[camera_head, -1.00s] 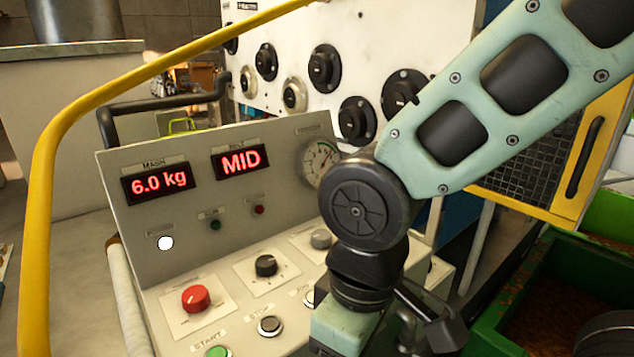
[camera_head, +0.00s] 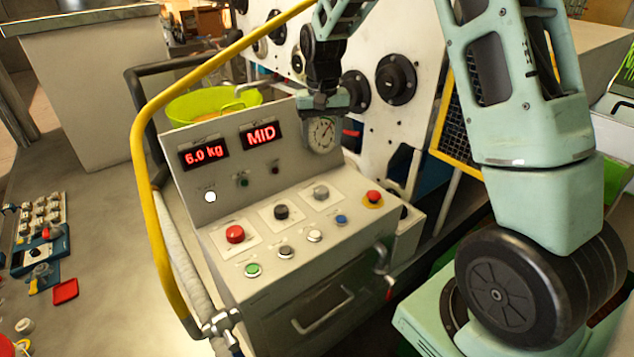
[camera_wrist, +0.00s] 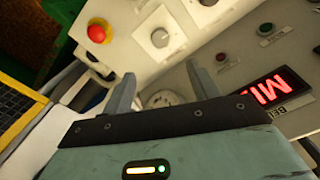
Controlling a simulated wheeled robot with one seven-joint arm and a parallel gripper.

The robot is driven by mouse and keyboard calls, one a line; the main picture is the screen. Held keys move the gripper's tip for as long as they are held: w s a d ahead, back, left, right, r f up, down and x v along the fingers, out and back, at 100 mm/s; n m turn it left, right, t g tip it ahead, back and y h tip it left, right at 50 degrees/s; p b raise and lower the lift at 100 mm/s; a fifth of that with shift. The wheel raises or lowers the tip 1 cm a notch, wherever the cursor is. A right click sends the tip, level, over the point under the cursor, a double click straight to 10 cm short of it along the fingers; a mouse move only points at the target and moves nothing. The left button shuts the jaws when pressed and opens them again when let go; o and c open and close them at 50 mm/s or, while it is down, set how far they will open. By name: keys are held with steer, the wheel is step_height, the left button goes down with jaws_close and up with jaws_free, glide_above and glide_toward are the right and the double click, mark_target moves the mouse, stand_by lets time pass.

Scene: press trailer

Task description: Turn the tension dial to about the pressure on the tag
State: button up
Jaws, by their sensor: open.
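The control console carries a red knob (camera_head: 235,234), a black knob (camera_head: 281,212) and a grey knob (camera_head: 321,193) on pale plates. Their labels are too small to read, so I cannot tell which is the tension dial. The round gauge (camera_head: 322,134) is at the panel's right end, its figures unreadable. Displays read "6.0 kg" (camera_head: 204,153) and "MID" (camera_head: 260,135). I cannot make out a pressure tag. My gripper (camera_head: 322,110) is by the gauge, open and empty. In the wrist view the grey knob (camera_wrist: 160,38) lies beyond the fingertips (camera_wrist: 160,72), apart from them.
A red mushroom button (camera_head: 373,197) sits right of the grey knob. Several push buttons, including a green one (camera_head: 253,270), line the front. A yellow rail (camera_head: 148,190) curves along the left side. A yellow-green basin (camera_head: 190,105) stands behind. Space above the knobs is clear.

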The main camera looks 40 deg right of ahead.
mark_target(321, 189)
step_height(321, 189, down, 15)
steer(key=p, duration=0.5)
steer(key=c, duration=1)
steer(key=shift+f+n+b, duration=0.2)
steer(key=shift+n+b, duration=0.2)
steer(key=shift+b, duration=0.3)
steer(key=shift+n+b, duration=0.35)
steer(key=shift+n, duration=0.05)
steer(key=shift+r, duration=0.25)
